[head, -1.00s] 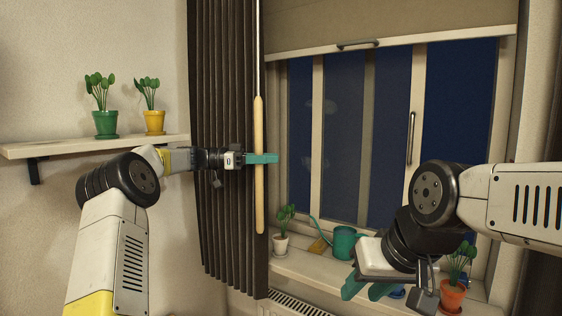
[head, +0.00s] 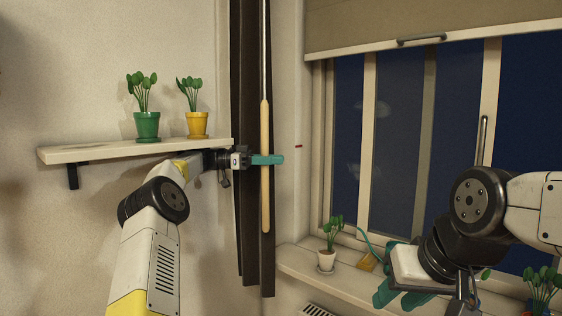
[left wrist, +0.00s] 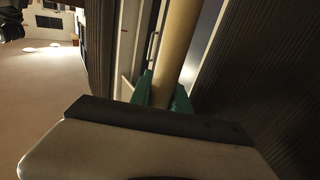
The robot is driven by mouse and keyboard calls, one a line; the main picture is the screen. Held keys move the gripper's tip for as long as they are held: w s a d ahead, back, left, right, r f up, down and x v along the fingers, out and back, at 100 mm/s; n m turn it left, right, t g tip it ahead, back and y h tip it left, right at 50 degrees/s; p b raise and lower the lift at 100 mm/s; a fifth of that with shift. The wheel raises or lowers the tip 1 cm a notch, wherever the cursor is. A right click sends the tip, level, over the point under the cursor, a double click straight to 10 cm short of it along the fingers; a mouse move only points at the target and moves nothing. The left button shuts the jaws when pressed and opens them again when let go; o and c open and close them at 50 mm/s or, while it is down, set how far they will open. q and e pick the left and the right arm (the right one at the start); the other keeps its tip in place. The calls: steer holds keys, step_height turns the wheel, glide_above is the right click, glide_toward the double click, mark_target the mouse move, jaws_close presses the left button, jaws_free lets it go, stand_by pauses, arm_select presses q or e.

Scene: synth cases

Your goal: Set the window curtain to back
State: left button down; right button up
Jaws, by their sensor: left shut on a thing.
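The dark curtain (head: 246,215) hangs left of the window, bunched into a narrow strip. A pale wooden wand (head: 265,205) hangs on a thin rod in front of it. My left gripper (head: 267,160) is shut on the wand around the middle of its wooden part. The left wrist view shows the wand (left wrist: 176,45) between the teal fingers (left wrist: 162,92), with dark curtain cloth (left wrist: 262,85) to the right. My right gripper (head: 400,296) is empty above the sill, its teal fingers apart. The curtain's top is out of view.
A wall shelf (head: 90,151) holds a green pot (head: 147,126) and a yellow pot (head: 197,125), close behind my left arm. The sill (head: 310,271) carries a white pot (head: 326,260) and other items near my right gripper. A blind (head: 400,22) covers the window top.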

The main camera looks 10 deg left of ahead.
arm_select(q)
steer(key=shift+w+a+r, duration=0.15)
steer(key=shift+a, duration=0.05)
steer(key=c, duration=1.5)
jaws_free()
steer(key=shift+a, duration=0.1)
